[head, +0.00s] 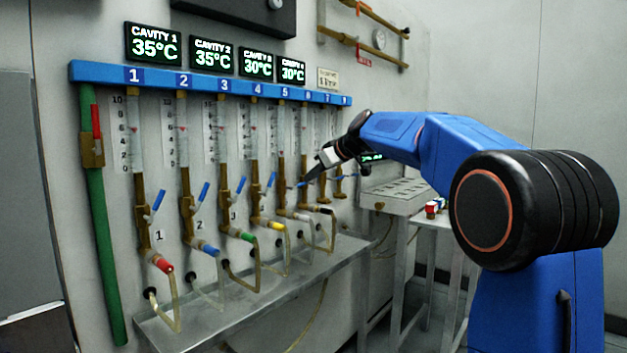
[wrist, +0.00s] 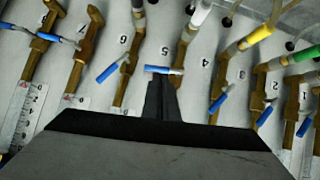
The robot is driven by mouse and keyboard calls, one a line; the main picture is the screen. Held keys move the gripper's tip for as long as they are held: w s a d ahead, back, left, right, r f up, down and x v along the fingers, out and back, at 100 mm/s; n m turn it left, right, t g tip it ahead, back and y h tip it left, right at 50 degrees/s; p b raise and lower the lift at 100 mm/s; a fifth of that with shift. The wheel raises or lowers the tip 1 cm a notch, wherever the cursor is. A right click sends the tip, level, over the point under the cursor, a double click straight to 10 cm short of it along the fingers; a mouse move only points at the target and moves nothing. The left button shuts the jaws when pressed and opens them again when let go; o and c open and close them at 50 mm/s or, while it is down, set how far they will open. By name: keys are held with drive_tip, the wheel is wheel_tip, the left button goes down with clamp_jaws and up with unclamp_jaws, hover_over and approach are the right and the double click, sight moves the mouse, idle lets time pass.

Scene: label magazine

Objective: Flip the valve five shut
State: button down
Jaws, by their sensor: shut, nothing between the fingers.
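Valve five's blue lever (wrist: 164,70) lies crosswise to its brass pipe (wrist: 183,50), level in the wrist view, beside the label 5 (wrist: 140,70). In the head view the lever (head: 300,184) shows small by the dark fingertips. My gripper (wrist: 162,84) is shut and empty. Its fingertips are right at the lever, just below it in the wrist view; I cannot tell whether they touch. In the head view my gripper (head: 311,175) reaches in from the right towards column five.
Valve four's lever (wrist: 217,103) and valve six's lever (wrist: 107,74) are slanted on either side, close by. A blue numbered rail (head: 210,82) runs above the columns. A metal drip tray (head: 270,300) juts out below. A grey bench (head: 395,197) stands to the right.

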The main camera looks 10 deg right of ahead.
drive_tip(key=v, duration=1.1)
drive_tip(key=shift+s+r, duration=0.1)
drive_tip(key=shift+s, duration=0.1)
